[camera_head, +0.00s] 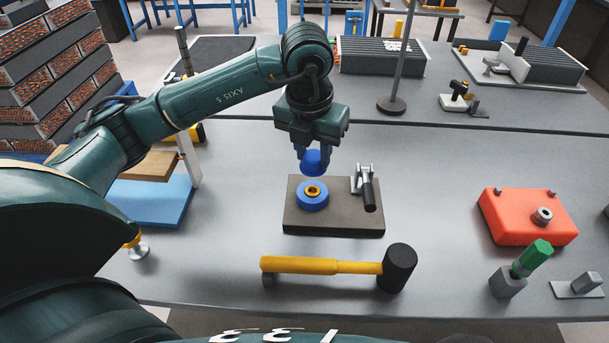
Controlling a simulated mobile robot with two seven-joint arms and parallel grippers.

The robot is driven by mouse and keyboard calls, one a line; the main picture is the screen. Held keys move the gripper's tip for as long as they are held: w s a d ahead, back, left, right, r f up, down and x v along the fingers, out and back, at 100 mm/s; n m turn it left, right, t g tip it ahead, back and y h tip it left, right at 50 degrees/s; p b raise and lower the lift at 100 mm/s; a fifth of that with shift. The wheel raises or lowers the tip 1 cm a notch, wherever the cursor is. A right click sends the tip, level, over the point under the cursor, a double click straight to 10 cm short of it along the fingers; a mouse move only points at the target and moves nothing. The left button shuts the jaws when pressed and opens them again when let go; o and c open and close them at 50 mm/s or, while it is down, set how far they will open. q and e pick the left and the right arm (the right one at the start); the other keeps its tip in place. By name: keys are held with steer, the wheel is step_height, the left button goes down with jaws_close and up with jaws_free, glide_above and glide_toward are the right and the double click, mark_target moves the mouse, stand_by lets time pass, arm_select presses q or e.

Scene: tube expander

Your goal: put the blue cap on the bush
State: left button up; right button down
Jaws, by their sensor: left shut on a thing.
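My left gripper (313,155) points down in the middle of the table and is shut on the blue cap (313,164). The cap is held a little above the bush (314,190), a brass-coloured ring standing in a blue round seat (312,201). The seat sits on a dark rectangular base plate (334,222). In the picture the cap's lower edge lies just above the bush, with a small gap between them. My right gripper is not in view.
A toggle clamp with a black handle (370,194) stands on the plate's right side. A mallet with a yellow handle (310,265) lies in front. A red box (527,215) and a green-handled tool (532,258) are at right. A thin pole (398,70) stands behind.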

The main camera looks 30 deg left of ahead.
mark_target(308, 173)
arm_select(q)
steer(key=shift+f, duration=3.3)
steer(key=o, duration=0.9)
steer(key=shift+o, duration=0.2)
steer(key=shift+r, duration=0.1)
steer(key=r, duration=0.4)
steer(key=s+r, duration=0.1)
steer(key=r, duration=0.7)
steer(key=shift+s, duration=0.35)
